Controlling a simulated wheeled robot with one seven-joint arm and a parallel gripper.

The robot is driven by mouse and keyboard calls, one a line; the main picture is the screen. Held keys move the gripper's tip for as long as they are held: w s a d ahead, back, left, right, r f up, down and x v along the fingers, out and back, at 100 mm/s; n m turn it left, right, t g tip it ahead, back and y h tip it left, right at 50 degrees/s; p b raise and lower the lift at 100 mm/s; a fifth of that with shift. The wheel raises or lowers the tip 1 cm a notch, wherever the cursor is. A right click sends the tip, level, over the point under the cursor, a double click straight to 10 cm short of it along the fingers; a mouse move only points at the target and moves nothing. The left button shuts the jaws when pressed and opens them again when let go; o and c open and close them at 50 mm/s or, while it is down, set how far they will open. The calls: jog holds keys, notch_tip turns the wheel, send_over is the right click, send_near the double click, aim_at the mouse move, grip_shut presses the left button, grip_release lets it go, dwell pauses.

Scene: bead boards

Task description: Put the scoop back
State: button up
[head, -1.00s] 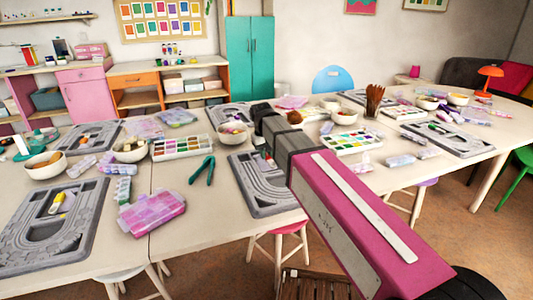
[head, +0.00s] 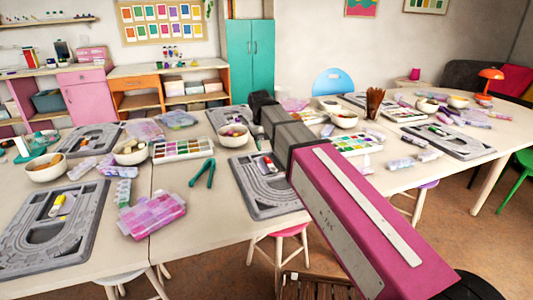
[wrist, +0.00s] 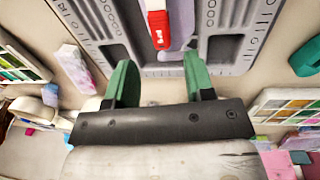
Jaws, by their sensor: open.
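A scoop with a red handle (wrist: 158,28) lies on a grey bead board (wrist: 222,45) in the wrist view. A pale lilac piece beside the handle may be part of it. In the head view a small red and white piece (head: 269,163) shows on the middle front board (head: 262,200), partly close to my arm. My gripper (wrist: 160,80) is open, its two green fingers apart with nothing between them. The red handle is ahead of the fingertips and apart from them.
A yellow-handled tool (head: 57,204) lies on the left board (head: 30,250). Around stand a lilac bead case (head: 152,214), green pliers (head: 203,173), a paint-like bead tray (head: 182,149) and several bowls. Bare table shows left of the middle board.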

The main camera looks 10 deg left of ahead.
notch_tip(320, 180, up, 7)
jog(key=shift+s+a+f, duration=0.2)
jog(key=shift+s+a, duration=0.05)
jog(key=shift+a, duration=0.05)
dwell(0.5)
